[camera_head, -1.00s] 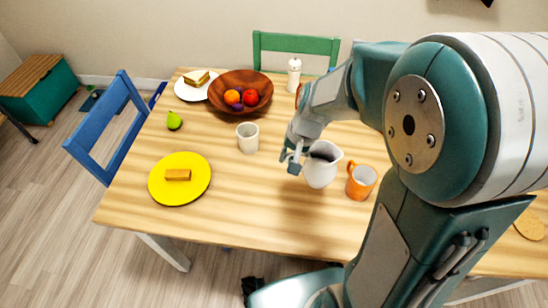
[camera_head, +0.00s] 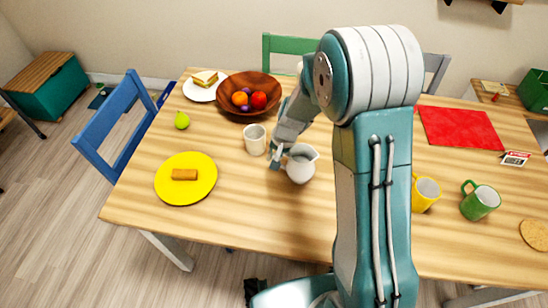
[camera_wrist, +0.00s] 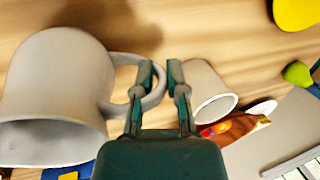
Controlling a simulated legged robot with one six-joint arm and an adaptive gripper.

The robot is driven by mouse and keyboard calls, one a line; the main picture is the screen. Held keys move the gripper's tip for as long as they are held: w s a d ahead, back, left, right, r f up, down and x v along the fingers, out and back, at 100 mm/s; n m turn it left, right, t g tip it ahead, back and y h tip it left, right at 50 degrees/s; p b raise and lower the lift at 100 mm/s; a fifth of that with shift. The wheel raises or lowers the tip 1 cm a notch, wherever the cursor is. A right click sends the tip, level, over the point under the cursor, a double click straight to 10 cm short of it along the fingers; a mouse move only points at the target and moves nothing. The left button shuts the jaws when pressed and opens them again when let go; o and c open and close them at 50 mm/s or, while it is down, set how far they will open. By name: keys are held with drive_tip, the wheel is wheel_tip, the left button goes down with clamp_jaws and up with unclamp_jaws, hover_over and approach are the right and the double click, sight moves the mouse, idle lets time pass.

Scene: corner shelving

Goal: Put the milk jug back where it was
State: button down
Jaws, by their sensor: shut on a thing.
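The white milk jug (camera_head: 301,165) is over the middle of the wooden table, right of the white cup (camera_head: 255,140). My gripper (camera_head: 277,160) is at the jug's left side. In the wrist view the jug (camera_wrist: 52,85) fills the left, and its handle lies between the fingers of my gripper (camera_wrist: 160,85), which are shut on it. The white cup (camera_wrist: 208,92) stands apart, just right of the fingers in that view. The jug looks roughly upright; I cannot tell its exact height above the table.
A yellow plate (camera_head: 186,192) is at the left and a wooden fruit bowl (camera_head: 245,111) behind the cup. A yellow mug (camera_head: 424,193), a green mug (camera_head: 481,203) and a red mat (camera_head: 460,127) are on the right. The table (camera_head: 240,218) in front of the jug is clear. My arm hides part of the table.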

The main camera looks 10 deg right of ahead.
drive_tip(key=shift+f, duration=0.4)
drive_tip(key=c, duration=0.7)
unclamp_jaws()
drive_tip(key=shift+f, duration=0.1)
drive_tip(key=v, duration=1.2)
drive_tip(key=shift+s+d+r+n+t+h, duration=0.45)
drive_tip(key=shift+s+d+r+n+t, duration=0.3)
drive_tip(key=shift+s+r, duration=2.45)
drive_tip(key=shift+s+d+r+n+t+h, duration=0.7)
drive_tip(key=shift+s+r, duration=1.4)
drive_tip(key=shift+s, duration=2.2)
drive_tip(key=shift+s+d+r+n+t+h, duration=0.35)
drive_tip(key=shift+s+d+r+t, duration=0.55)
drive_tip(key=shift+s+r, duration=2.3)
